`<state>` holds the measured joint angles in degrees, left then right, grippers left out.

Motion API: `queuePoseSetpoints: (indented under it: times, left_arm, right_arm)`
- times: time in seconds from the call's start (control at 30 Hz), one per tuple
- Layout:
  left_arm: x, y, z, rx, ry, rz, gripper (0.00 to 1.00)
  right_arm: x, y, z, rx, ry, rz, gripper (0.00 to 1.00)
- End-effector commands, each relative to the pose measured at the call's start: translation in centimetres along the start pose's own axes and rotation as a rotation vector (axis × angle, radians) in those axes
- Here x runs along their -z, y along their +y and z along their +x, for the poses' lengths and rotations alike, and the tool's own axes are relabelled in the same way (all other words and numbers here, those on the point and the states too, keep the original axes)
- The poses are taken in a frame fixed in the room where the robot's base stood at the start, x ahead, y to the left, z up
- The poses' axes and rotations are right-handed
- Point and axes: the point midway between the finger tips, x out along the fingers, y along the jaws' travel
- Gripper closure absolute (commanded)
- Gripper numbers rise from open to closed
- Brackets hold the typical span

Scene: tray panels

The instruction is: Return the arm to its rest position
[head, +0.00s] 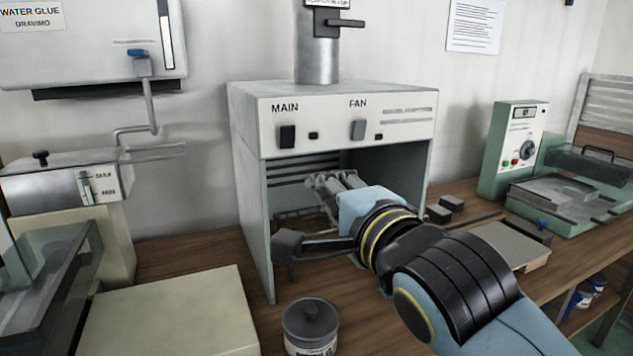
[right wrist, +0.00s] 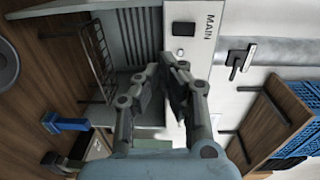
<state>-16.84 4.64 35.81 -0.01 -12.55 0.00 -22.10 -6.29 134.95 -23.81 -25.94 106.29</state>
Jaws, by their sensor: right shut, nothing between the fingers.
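My right arm comes in from the lower right in the head view. Its gripper (head: 328,184) is in front of the open cabinet (head: 345,112) marked MAIN and FAN, with its fingers pointing toward the opening. The right wrist view shows the fingers (right wrist: 168,76) close together with nothing held, near the MAIN panel (right wrist: 187,28). A wire rack (right wrist: 98,60) shows inside the cabinet at the left of that view. In the head view the wrist hides part of the cabinet's lower front. My left gripper is not in view.
A dark block on a bar (head: 290,244) juts out just left of my wrist. A lidded grey pot (head: 310,322) stands on the wooden bench in front. A green-sided machine (head: 510,150) stands right, a pale box (head: 175,310) front left. The right wrist view shows blue crates (right wrist: 292,110) on a shelf.

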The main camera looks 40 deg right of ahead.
Motion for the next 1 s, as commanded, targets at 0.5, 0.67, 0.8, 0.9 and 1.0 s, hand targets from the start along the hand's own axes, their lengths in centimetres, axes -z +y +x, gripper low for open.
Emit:
queuePoseSetpoints:
  times: [0.5,0.67,0.8,0.9,1.0]
  left_arm:
    - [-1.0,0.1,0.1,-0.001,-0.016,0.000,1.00]
    - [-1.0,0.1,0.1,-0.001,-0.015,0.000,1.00]
    - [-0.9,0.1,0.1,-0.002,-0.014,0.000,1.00]
    - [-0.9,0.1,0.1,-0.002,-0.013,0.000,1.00]
    - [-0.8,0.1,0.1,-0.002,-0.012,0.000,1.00]
  right_arm:
    - [0.0,0.1,-0.5,0.000,0.001,-0.001,1.00]
    - [0.0,0.2,-0.5,-0.003,0.001,-0.005,1.00]
    - [0.5,2.0,-1.0,-0.085,-0.002,-0.122,1.00]
    - [1.1,5.2,-2.1,-0.236,-0.035,-0.347,1.00]
    - [1.9,9.4,-4.3,-0.431,-0.144,-0.652,1.00]
